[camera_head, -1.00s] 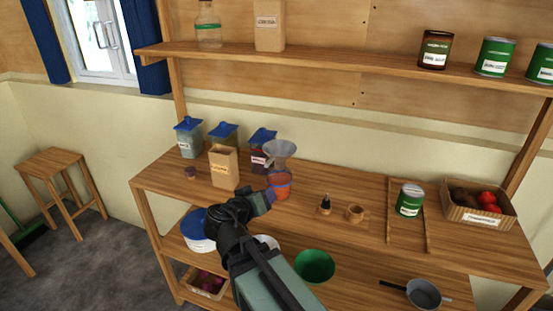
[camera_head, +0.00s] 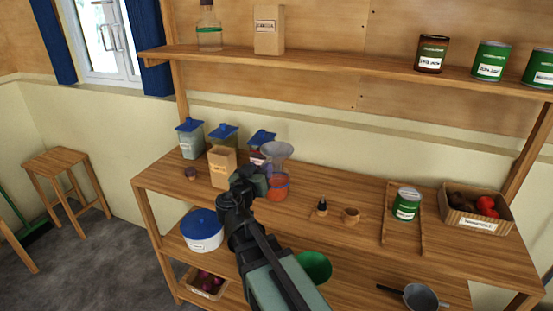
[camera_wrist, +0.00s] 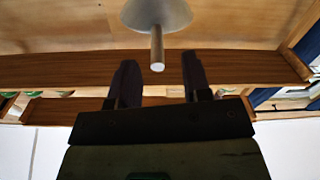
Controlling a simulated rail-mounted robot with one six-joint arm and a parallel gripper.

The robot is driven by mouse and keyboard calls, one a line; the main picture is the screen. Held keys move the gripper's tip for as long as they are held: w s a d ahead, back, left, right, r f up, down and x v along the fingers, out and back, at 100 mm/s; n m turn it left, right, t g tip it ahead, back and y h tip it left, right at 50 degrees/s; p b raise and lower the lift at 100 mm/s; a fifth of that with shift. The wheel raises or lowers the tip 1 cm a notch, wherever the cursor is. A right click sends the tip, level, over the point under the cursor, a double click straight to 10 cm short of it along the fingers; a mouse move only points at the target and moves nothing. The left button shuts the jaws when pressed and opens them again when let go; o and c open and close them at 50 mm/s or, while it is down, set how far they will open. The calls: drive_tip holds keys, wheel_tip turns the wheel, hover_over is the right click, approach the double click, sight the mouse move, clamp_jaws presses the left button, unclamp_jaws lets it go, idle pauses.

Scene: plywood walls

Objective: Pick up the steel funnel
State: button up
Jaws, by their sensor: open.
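The steel funnel (camera_head: 277,151) is a grey cone above an orange-red cup (camera_head: 278,187) on the bench, in front of the blue-lidded jars. My gripper (camera_wrist: 156,75) is open, with one dark finger on each side of the spout's line and no visible contact. In the head view my gripper (camera_head: 256,180) is just left of the cup and below the funnel's cone. My arm hides part of the bench.
A paper bag (camera_head: 222,167) stands close on the left, with several blue-lidded jars (camera_head: 190,140) behind. A shelf (camera_head: 340,62) runs above.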

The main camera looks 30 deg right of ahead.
sight(266, 161)
drive_tip(key=x, duration=0.4)
drive_tip(key=shift+d+f, duration=0.1)
drive_tip(key=shift+d, duration=0.05)
drive_tip(key=shift+s, duration=0.1)
clamp_jaws()
